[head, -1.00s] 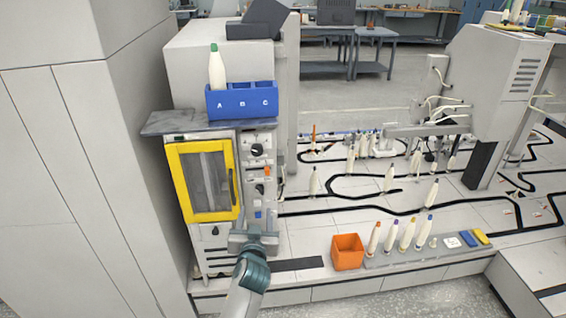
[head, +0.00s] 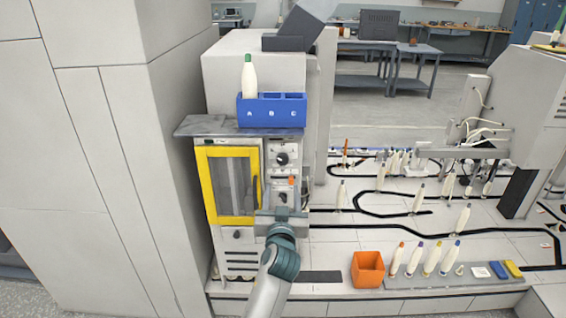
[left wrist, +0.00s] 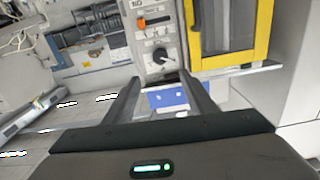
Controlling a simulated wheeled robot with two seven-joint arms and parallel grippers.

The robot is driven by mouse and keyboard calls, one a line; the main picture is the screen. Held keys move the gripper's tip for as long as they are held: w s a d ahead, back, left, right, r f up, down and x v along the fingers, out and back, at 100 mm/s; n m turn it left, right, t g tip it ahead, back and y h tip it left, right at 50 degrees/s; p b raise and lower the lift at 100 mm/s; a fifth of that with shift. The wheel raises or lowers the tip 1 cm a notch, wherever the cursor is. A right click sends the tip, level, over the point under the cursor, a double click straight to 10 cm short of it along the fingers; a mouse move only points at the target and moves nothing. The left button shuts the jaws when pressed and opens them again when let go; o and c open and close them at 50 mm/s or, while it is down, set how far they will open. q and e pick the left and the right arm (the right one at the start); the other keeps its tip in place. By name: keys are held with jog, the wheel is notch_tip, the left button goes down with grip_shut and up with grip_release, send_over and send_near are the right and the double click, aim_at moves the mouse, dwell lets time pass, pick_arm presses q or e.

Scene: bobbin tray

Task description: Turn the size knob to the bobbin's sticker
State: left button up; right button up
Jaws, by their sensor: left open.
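The machine's control panel (head: 268,170) stands right of its yellow-framed door (head: 207,190). An upper black knob (head: 282,159) and a lower dark knob (head: 282,197) sit on it, with an orange part (head: 291,180) between. No label says which is the size knob. My left gripper (head: 284,211) is open and empty before the panel, just below the lower knob in the picture. The left wrist view is upside down; the upper knob (left wrist: 162,57) lies beyond and between the open fingers (left wrist: 162,84). A green-topped bobbin (head: 249,78) stands in slot A; its sticker is not visible.
The blue tray (head: 272,118) marked A, B, C sits on the machine's grey top slab (head: 205,125). An orange bin (head: 368,270) and several bobbins on a grey strip (head: 400,282) stand to the right. A pale wall (head: 100,150) closes off the left.

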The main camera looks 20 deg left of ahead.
aim_at(283, 160)
pick_arm(q)
jog(key=p+x, duration=0.2)
jog(key=x, duration=1.2)
jog(key=shift+w+a+f, duration=0.1)
jog(key=shift+w+a, duration=0.05)
jog(key=shift+w, duration=0.2)
jog(key=shift+x, duration=0.75)
